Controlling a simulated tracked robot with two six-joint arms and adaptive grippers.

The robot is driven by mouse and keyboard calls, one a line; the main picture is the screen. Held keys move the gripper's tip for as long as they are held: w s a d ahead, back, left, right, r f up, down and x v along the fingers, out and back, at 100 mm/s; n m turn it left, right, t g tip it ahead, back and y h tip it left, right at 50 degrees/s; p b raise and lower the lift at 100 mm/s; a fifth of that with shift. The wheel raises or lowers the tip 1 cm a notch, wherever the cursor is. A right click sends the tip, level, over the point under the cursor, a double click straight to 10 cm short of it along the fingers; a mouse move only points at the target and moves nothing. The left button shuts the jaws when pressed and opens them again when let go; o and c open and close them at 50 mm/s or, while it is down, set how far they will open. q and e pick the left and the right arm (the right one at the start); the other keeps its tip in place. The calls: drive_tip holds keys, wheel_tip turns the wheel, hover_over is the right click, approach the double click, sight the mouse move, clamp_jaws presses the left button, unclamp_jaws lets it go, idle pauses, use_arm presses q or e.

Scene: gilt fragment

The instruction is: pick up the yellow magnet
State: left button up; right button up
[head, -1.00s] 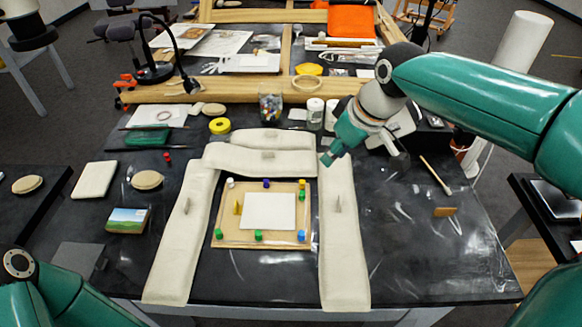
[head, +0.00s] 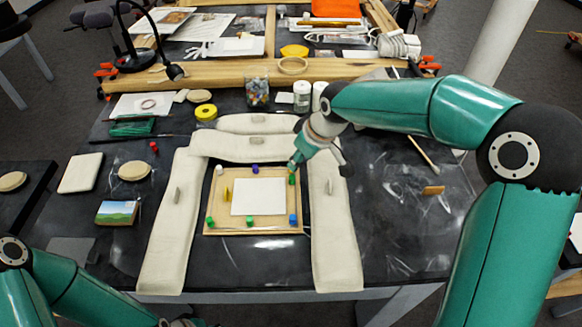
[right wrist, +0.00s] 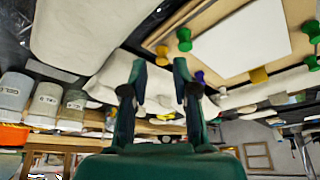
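The yellow magnet (head: 227,190) stands on the wooden board (head: 214,229), left of the white sheet (head: 258,196). A yellow piece (right wrist: 258,75) by the sheet's edge in the right wrist view looks like the same magnet. My right gripper (head: 294,166) is above the board's far right corner, close to a green magnet (head: 292,179) and well right of the yellow magnet. In the right wrist view its two fingers (right wrist: 158,78) are apart with nothing between them. Only a dark bit of my left arm's end shows at the bottom edge; its fingers are hidden.
Purple (head: 255,169), white (head: 220,171), blue (head: 293,219) and more green magnets stand around the sheet. Pale padded cushions (head: 168,225) border the board on the left, right and far sides. A landscape picture block (head: 117,212) lies left. The dark table between board and cushions is clear.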

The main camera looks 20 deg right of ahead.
drive_tip(key=x, duration=0.4)
drive_tip(key=shift+w+a+p, duration=0.15)
drive_tip(key=shift+a+p, duration=0.05)
drive_tip(key=shift+p, duration=0.1)
drive_tip(key=shift+r, duration=0.1)
drive_tip(key=c, duration=0.5)
drive_tip(key=shift+r, duration=0.15)
